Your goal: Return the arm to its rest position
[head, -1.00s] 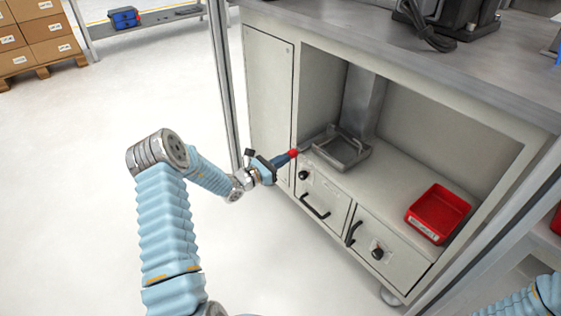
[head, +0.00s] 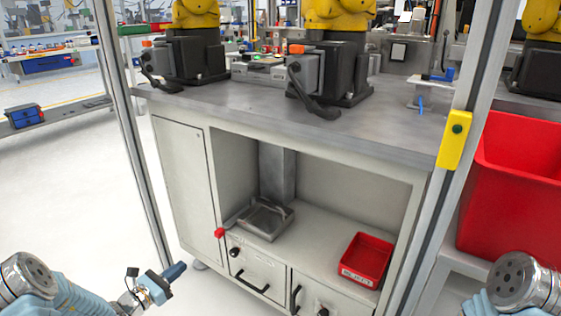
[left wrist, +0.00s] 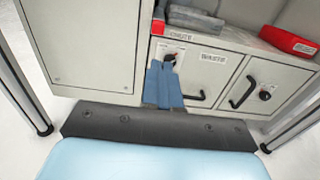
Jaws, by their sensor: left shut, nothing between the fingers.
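My left gripper (head: 178,271) is low at the left of the head view, out in front of the cabinet and apart from it. Its blue fingers are together and empty; they also show in the left wrist view (left wrist: 162,72), in front of the cabinet drawers. My left arm (head: 70,297) is bent low at the bottom left.
The grey cabinet (head: 184,180) has two labelled drawers and a red bin (head: 367,257) in its bay. A frame post (head: 135,150) stands between my left arm and the background. A large red crate (head: 515,190) is at the right. Floor at the left is clear.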

